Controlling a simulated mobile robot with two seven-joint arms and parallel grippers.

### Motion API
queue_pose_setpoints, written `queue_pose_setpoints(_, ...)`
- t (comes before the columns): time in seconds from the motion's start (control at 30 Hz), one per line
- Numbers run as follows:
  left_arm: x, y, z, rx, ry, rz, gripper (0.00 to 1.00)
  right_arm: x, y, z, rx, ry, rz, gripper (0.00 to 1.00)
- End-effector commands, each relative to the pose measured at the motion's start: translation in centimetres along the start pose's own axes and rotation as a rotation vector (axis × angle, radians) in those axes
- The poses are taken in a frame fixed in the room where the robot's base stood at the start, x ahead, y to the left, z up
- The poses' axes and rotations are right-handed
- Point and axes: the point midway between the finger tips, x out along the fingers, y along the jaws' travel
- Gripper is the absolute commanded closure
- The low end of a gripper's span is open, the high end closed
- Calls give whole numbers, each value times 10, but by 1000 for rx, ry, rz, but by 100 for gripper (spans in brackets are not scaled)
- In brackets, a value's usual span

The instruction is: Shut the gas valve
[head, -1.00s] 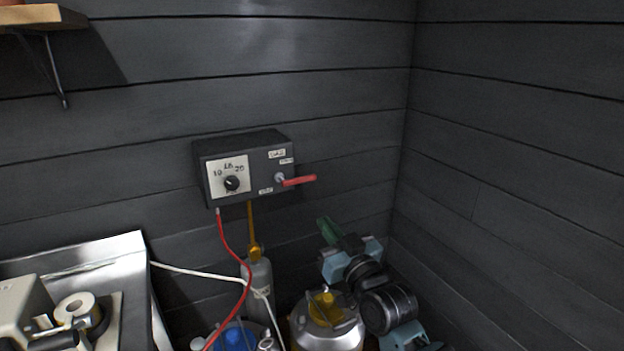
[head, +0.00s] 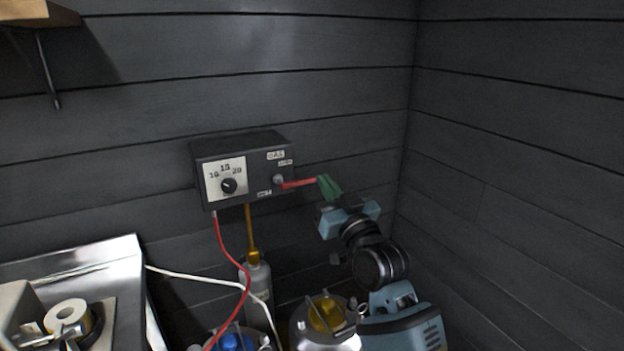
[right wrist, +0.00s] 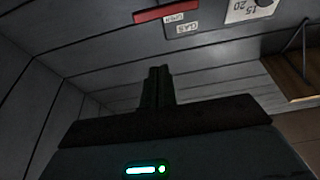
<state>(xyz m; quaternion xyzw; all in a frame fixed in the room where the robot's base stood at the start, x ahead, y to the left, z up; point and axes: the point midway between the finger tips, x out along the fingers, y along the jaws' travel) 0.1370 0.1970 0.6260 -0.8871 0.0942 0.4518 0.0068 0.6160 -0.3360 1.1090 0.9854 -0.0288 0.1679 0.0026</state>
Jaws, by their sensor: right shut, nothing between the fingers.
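The gas valve has a red lever (head: 299,183) on the right of a dark control box (head: 242,170) on the back wall. The lever points right, close to level. A "GAS" label sits above its pivot. My right gripper (head: 329,187) is shut and empty, its green fingertips at the lever's free end in the head view; I cannot tell if they touch. In the right wrist view, the shut fingers (right wrist: 158,72) point toward the wall, and the red lever (right wrist: 165,11) shows beyond them with a gap in the picture. My left gripper is not in view.
A dial (head: 229,186) is on the box's left part. A red hose (head: 244,270) hangs from the box. A grey bottle (head: 258,285) and lidded metal vessels (head: 326,340) stand below. A metal counter (head: 120,260) is at left. The wall right of the box is bare.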

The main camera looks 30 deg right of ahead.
Motion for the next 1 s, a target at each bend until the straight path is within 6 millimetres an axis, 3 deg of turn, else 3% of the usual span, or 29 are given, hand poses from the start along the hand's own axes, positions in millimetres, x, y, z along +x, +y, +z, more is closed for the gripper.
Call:
queue_pose_setpoints(0.47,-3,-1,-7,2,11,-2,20,78,0,-1,1,0,-1,100)
queue_pose_setpoints(0.53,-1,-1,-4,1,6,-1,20,70,0,17,-1,-7,-1,100)
queue_pose_setpoints(0.7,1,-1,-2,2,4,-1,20,63,0,32,0,-2,-1,100)
queue_pose_setpoints(1.0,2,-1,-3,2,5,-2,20,61,0,38,-1,1,-1,100)
